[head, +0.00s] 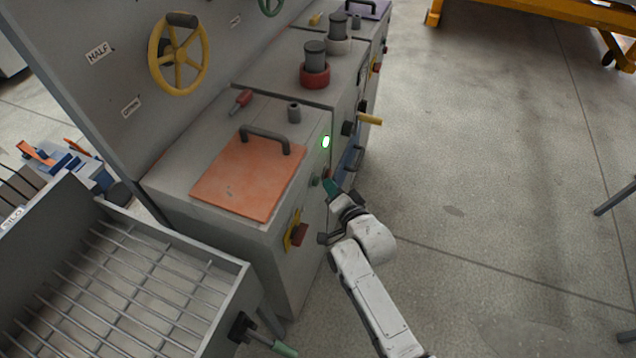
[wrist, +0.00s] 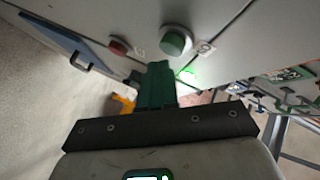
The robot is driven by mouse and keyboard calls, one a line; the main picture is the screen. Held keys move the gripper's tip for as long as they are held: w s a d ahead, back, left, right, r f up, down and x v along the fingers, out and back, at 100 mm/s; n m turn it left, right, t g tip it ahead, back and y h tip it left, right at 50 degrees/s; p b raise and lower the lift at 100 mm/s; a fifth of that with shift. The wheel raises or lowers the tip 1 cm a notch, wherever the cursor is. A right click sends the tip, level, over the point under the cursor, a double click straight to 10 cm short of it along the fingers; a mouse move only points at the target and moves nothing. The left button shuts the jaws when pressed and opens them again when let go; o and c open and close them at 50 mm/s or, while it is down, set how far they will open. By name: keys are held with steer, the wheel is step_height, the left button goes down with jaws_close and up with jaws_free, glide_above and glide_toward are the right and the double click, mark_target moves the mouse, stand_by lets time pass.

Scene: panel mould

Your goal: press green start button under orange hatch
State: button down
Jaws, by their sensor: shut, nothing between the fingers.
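The orange hatch (head: 245,182) lies closed on top of a grey cabinet, with a dark handle at its far edge. On the cabinet's front face below it, the green button (head: 315,181) shows small in the head view and large and round in the wrist view (wrist: 175,40). My gripper (head: 328,184) is at this face beside the button. Its green fingers (wrist: 158,66) are shut and empty, with their tips close to the green button; I cannot tell whether they touch it. A green lamp (head: 326,142) glows on the same face.
A red button (wrist: 118,46) sits beside the green one. A yellow-and-red switch (head: 297,233) and a yellow lever (head: 370,119) stick out of the cabinet fronts. A grated bin (head: 120,290) stands at left; open floor lies right.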

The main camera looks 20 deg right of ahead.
steer(key=shift+s+d, duration=0.1)
stand_by(0.3)
steer(key=shift+s+d+b, duration=0.75)
steer(key=shift+d+b, duration=0.25)
steer(key=shift+b, duration=0.05)
steer(key=shift+s+d+b, duration=0.7)
steer(key=shift+d+b, duration=0.3)
steer(key=shift+b, duration=0.05)
